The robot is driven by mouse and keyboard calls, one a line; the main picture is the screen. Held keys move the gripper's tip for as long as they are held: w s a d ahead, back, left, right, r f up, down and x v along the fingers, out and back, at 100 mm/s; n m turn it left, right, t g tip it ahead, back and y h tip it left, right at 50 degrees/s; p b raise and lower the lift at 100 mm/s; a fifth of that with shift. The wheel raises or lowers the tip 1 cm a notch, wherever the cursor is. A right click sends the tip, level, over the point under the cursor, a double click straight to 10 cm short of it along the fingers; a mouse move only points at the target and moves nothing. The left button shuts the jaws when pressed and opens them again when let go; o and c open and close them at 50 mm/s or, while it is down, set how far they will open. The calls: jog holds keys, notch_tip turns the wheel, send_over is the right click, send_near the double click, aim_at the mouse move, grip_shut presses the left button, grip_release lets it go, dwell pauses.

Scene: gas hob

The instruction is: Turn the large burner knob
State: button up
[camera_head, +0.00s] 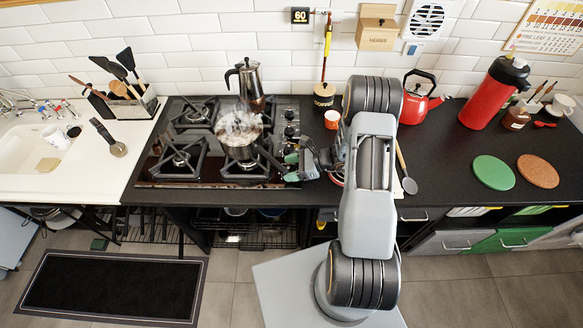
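The gas hob (150,172) is set in the black worktop, with a column of dark knobs (289,131) along its right side. I cannot tell which knob is the large burner's. My gripper (291,168) is at the front right of the hob, beside the front end of the knob column, pointing left. Its two green-tipped fingers are apart and nothing shows between them. The gripper covers the front end of the knob column, so any knob there is hidden. I cannot tell whether a finger touches a knob.
A cork-lidded jar (324,97) and an orange cup (332,119) stand right of the knobs. The left burners are empty.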

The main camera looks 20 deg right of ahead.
jog(key=b+v, duration=0.2)
jog(key=v, duration=1.2)
jog(key=shift+a, duration=0.1)
jog(key=shift+f, duration=0.2)
jog(key=s+f+n+g, duration=0.1)
jog(key=s+f+n+g+h, duration=0.1)
jog(key=s, duration=0.1)
jog(key=shift+s+a+n, duration=0.15)
jog(key=shift+s+n, duration=0.1)
jog(key=shift+n, duration=0.05)
jog(key=s+a+r+n+h, duration=0.3)
jog(key=a+r+n+h, duration=0.1)
jog(key=r+n, duration=0.2)
jog(key=s+a+r+n+t+h, duration=0.1)
jog(key=s+a+r+n+h, duration=0.2)
jog(key=r+n, duration=0.3)
jog(key=s+a+r+n+h, duration=0.3)
jog(key=a+r+n+h, duration=0.1)
jog(key=r+n, duration=0.3)
jog(key=shift+a+r+t+h, duration=0.3)
jog(key=shift+a+r+h, duration=0.1)
jog(key=shift+r, duration=0.55)
